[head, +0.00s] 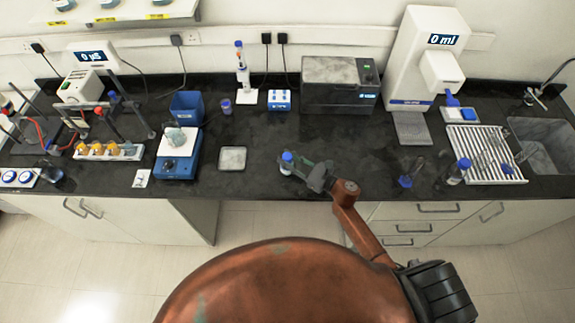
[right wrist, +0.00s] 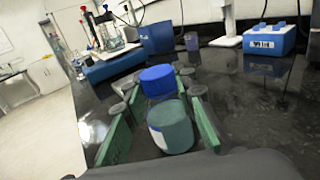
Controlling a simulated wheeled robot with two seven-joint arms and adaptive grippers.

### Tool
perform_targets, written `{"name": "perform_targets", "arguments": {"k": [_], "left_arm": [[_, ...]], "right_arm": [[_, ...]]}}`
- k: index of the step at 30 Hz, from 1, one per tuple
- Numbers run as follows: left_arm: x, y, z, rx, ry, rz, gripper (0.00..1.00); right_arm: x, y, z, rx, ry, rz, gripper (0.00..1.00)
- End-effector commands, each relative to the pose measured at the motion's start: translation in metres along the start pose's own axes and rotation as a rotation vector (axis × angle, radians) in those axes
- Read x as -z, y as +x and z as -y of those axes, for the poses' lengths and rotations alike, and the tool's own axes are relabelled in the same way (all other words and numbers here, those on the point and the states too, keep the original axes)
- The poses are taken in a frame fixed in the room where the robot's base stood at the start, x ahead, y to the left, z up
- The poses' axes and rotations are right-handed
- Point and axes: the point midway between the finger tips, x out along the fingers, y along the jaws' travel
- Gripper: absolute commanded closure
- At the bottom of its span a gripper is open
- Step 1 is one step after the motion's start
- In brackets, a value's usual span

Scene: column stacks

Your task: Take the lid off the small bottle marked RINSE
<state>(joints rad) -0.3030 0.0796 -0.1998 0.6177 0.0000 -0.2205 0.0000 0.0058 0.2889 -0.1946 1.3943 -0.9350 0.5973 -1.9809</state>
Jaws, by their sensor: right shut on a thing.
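A small bottle with a blue lid (head: 287,156) stands upright on the dark bench, in front of the middle. In the right wrist view its blue lid (right wrist: 157,80) sits on top of a dark teal body (right wrist: 174,130) with a pale label at its left side. I cannot read the marking. My right gripper (head: 303,171) reaches it from the right. Its green finger pads lie on both sides of the bottle body, and it is shut on the bottle. My left gripper is not in view.
A grey tray (head: 232,158) and a blue scale (head: 178,160) stand to the left. Another blue-capped bottle (head: 459,171) stands at the right by a white drying rack (head: 487,155). The bench behind the held bottle is mostly clear up to a grey box (head: 340,84).

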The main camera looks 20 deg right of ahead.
Motion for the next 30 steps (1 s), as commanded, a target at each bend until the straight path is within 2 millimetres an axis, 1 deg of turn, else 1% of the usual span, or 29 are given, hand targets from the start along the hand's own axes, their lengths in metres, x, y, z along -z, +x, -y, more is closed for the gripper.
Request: {"name": "perform_targets", "arguments": {"k": [1,4,14,19,22,24,26,30], "left_arm": [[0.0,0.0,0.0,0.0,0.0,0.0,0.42],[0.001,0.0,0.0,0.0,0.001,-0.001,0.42],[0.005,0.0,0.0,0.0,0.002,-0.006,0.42],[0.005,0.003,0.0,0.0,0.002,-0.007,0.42],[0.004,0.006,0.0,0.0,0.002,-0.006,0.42],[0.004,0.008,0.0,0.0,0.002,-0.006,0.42],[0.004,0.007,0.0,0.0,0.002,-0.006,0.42],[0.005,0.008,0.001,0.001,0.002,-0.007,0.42]], "right_arm": [[0.0,0.0,0.0,0.0,0.0,0.0,0.93],[0.0,0.0,0.0,0.0,0.0,0.0,1.0],[-0.001,0.0,0.0,0.0,-0.001,0.001,1.0],[-0.009,0.0,0.0,-0.001,-0.003,0.001,1.0],[-0.022,0.0,0.0,-0.002,-0.005,0.002,1.0],[-0.035,-0.004,-0.001,-0.001,-0.007,0.001,1.0],[-0.048,-0.016,-0.005,-0.002,-0.006,0.0,1.0],[-0.081,-0.042,-0.015,-0.002,-0.007,-0.001,1.0]]}}
